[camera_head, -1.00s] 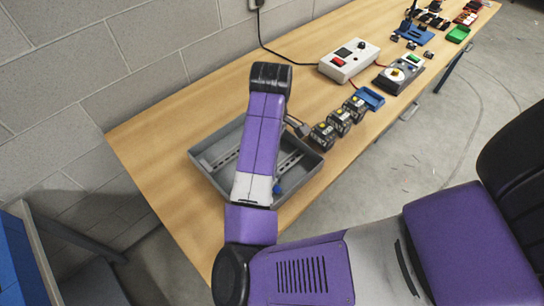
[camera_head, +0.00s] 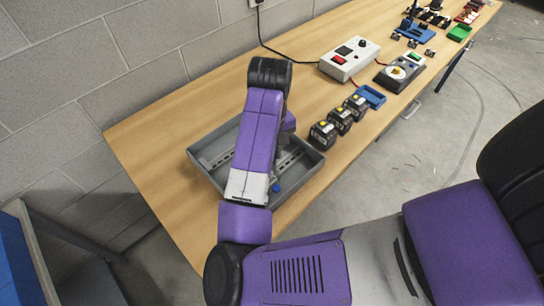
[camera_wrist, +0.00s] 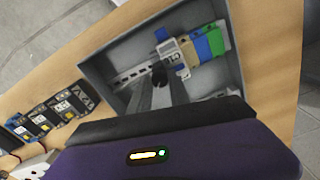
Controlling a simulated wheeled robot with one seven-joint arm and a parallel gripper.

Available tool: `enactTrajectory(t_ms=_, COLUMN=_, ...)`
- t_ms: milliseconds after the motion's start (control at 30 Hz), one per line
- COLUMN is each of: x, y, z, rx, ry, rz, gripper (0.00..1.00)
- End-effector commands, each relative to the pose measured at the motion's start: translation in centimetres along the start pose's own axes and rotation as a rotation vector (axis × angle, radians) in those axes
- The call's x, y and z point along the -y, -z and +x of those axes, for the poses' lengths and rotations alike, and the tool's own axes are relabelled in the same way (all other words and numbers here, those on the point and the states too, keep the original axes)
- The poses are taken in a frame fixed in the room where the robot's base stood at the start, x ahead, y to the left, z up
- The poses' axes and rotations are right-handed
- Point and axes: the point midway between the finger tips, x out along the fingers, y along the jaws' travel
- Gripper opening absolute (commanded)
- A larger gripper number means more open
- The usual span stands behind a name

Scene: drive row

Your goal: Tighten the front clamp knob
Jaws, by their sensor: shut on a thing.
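A grey tray (camera_head: 207,169) lies at the near end of the bench; it also fills much of the wrist view (camera_wrist: 98,70). In the wrist view, my gripper (camera_wrist: 159,76) reaches down into the tray. Its fingers are shut on a small dark knob (camera_wrist: 158,69), mostly hidden between the tips. Which clamp this knob belongs to is too small to tell. A slotted metal rail (camera_wrist: 133,77) runs beside it. A row of modules, white (camera_wrist: 172,52), tan (camera_wrist: 189,53), blue (camera_wrist: 201,47) and green (camera_wrist: 215,42), sits just beyond the fingertips. In the head view my arm hides the gripper.
Several black blocks with yellow marks (camera_head: 340,121) stand right of the tray. Beyond them are a small blue tray (camera_head: 371,97), a grey control box (camera_head: 349,60) with a red switch, and a dark device (camera_head: 399,74). Bare bench lies left of the tray.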

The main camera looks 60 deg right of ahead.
Motion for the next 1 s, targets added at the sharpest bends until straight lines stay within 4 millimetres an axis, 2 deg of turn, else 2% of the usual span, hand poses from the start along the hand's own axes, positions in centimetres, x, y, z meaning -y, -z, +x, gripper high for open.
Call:
enactTrajectory(t_ms=33, x=0.56, y=0.04, z=0.2, rx=0.002, ry=0.013, rz=0.061, gripper=0.0)
enactTrajectory(t_ms=533, x=0.66, y=0.17, z=0.24, rx=0.004, ry=0.015, rz=0.795, gripper=0.0)
enactTrajectory(t_ms=567, x=0.6, y=0.14, z=-0.02, rx=0.004, ry=0.013, rz=0.784, gripper=0.29)
enactTrajectory(t_ms=800, x=0.34, y=0.06, z=-0.03, rx=0.002, ry=0.007, rz=0.78, gripper=0.76)
enactTrajectory(t_ms=1000, x=0.21, y=0.03, z=-0.02, rx=0.002, ry=0.005, rz=0.781, gripper=0.76)
